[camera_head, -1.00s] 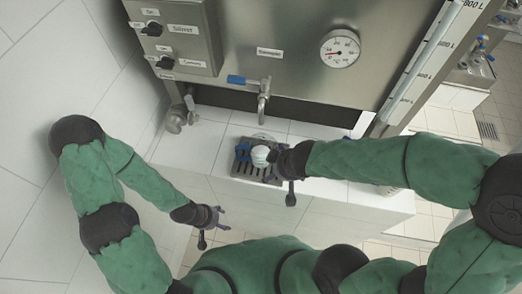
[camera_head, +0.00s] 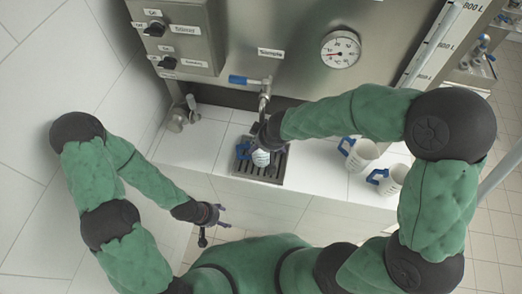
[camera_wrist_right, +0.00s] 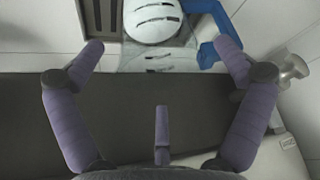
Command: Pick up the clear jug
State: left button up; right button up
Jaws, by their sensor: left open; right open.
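The clear jug (camera_head: 261,158) stands on the dark drain grate (camera_head: 273,174) below the tap. A white round area with dark slits shows in it. Its blue handle (camera_head: 242,151) points left in the head view and right in the right wrist view, where the jug (camera_wrist_right: 152,22) is cut off at the top. My right gripper (camera_head: 267,140) is open and empty at the jug's machine side. In the wrist view its spread fingers (camera_wrist_right: 160,52) point towards the jug, with no grip on it. My left gripper (camera_head: 215,220) is open and empty, in front of the counter.
The tap (camera_head: 264,92) with a blue lever hangs from the steel tank (camera_head: 280,40), close behind my right gripper. A steel valve (camera_head: 183,113) stands at the left; the white counter between is clear.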

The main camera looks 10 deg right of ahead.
jog(key=b+x, duration=0.1)
jog(key=x, duration=0.3)
jog(key=shift+f, duration=0.2)
jog(key=c, duration=1.3)
jog(key=shift+s, duration=0.1)
jog(key=shift+r, duration=0.1)
